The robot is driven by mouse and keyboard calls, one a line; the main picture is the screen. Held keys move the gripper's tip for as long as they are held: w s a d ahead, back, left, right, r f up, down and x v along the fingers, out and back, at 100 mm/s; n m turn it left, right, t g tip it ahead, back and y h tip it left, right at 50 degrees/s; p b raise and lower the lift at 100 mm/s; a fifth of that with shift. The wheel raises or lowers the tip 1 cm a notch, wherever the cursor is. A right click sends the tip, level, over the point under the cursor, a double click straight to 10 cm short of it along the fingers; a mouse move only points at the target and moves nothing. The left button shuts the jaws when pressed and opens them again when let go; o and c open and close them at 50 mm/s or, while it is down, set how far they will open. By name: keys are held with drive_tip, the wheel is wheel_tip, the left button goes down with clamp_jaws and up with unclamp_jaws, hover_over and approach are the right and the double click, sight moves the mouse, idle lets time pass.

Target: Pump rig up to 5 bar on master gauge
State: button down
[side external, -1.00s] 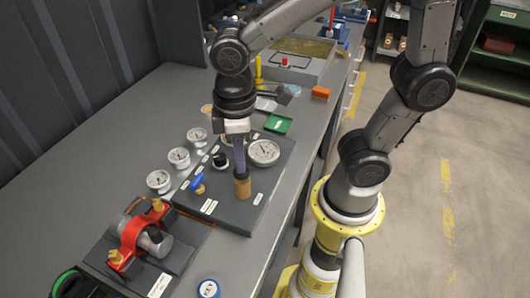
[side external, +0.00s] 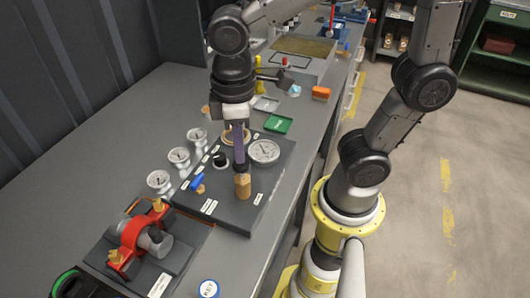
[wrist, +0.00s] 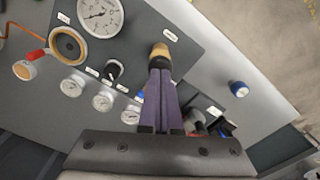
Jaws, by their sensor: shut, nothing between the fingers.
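The rig is a dark panel (side external: 222,208) on the bench. Its large white master gauge (side external: 264,151) also shows at the top of the wrist view (wrist: 100,15); the needle is too small to read surely. A blue-handled valve (side external: 197,182) and black knob (side external: 220,160) are on the panel.
Three small gauges (side external: 179,157) stand along the panel's left side. A red clamp fixture (side external: 132,240) is at the near left. A green tray (side external: 278,124) and orange block (side external: 321,93) lie beyond the panel.

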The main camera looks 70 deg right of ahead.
drive_tip(key=shift+f, duration=0.15)
drive_tip(key=shift+f, duration=1.4)
drive_tip(key=shift+r, duration=1.55)
wheel_tip(320, 180, up, 7)
